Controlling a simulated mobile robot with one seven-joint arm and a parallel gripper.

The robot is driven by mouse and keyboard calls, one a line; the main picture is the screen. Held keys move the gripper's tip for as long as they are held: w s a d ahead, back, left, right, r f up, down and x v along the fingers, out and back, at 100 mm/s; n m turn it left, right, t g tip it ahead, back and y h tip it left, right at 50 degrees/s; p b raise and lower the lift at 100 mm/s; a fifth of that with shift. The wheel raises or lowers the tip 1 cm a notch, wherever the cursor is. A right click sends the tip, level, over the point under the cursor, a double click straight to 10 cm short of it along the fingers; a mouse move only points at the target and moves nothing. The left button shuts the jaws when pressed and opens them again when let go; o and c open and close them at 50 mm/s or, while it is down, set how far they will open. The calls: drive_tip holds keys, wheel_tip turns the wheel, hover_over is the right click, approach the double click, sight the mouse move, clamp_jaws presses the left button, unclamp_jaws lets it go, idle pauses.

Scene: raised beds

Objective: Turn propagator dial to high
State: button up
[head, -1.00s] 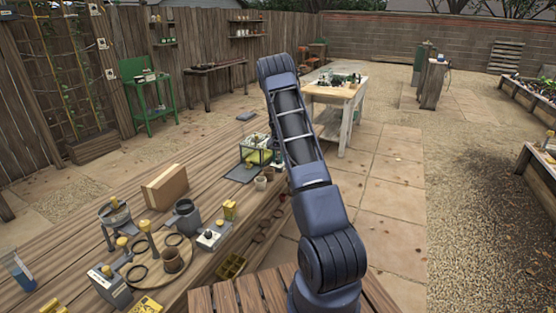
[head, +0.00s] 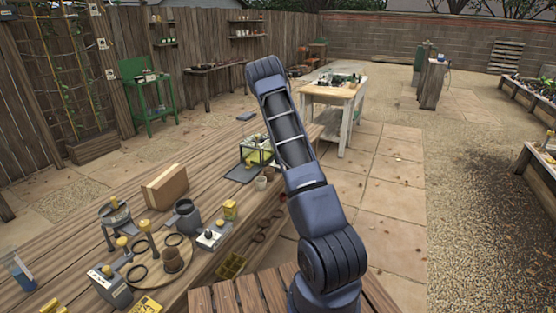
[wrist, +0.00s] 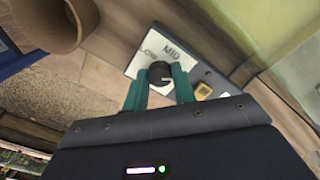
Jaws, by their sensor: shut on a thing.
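The dial (wrist: 159,71) is a round black knob on a white plate (wrist: 145,58) in the wrist view. In the head view the propagator (head: 256,150) is a clear box with yellow-green contents on the wooden deck. My gripper is hidden behind my arm there.
A yellow button (wrist: 203,90) sits on the grey panel beside the plate. A brown pot (wrist: 50,22) stands close at the upper left of the wrist view.

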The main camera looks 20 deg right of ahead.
drive_tip(key=shift+m, duration=0.7)
drive_tip(key=o, duration=1)
wheel_tip(320, 180, up, 11)
drive_tip(key=shift+f, duration=0.1)
